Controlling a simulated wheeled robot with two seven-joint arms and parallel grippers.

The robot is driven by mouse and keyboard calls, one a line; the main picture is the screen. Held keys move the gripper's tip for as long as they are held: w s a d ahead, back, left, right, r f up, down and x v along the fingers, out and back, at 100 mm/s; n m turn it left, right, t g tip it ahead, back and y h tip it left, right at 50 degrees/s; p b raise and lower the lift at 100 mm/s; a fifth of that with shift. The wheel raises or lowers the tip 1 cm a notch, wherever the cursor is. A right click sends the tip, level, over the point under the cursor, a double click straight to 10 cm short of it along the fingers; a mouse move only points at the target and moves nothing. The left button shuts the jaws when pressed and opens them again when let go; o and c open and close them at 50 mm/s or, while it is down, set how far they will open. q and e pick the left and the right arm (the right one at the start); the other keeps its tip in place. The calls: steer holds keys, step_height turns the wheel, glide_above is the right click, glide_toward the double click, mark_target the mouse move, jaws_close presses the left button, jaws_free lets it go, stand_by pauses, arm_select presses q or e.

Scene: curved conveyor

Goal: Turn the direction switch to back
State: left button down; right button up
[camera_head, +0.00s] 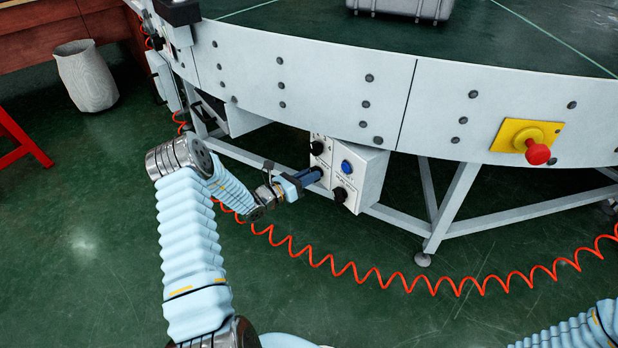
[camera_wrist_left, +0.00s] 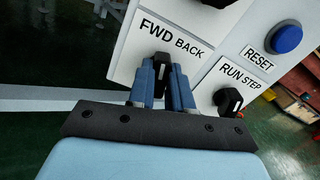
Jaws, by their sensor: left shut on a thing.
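The direction switch is a black knob (camera_wrist_left: 162,68) under the FWD and BACK labels (camera_wrist_left: 170,37) on the white control box (camera_head: 371,178). My left gripper (camera_head: 308,178) reaches this box from the left, and its fingers hide most of the knob in the head view. In the left wrist view my left gripper (camera_wrist_left: 163,85) has its two blue fingers shut on the knob, one on each side. The knob stands about upright in that picture, its upper end nearer FWD than BACK. My right gripper is out of view.
A blue RESET button (camera_wrist_left: 286,37) and a RUN/STEP knob (camera_wrist_left: 228,100) sit beside the switch. A red emergency button (camera_head: 537,153) is on the conveyor side (camera_head: 440,105). A coiled red cable (camera_head: 400,283) hangs below. A grey case (camera_head: 400,8) lies on the belt.

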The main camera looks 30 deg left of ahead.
arm_select(q)
steer(key=shift+s+d+f+m+b, duration=0.1)
steer(key=shift+m+b, duration=1.15)
steer(key=shift+m, duration=1.05)
steer(key=shift+d+f+m+b, duration=0.1)
steer(key=shift+m+b, duration=1.1)
steer(key=shift+m, duration=1.1)
steer(key=shift+r, duration=0.1)
steer(key=c, duration=1)
jaws_free()
steer(key=shift+c, duration=0.2)
steer(key=p+v, duration=0.1)
steer(key=v, duration=1.3)
steer(key=shift+d, duration=0.1)
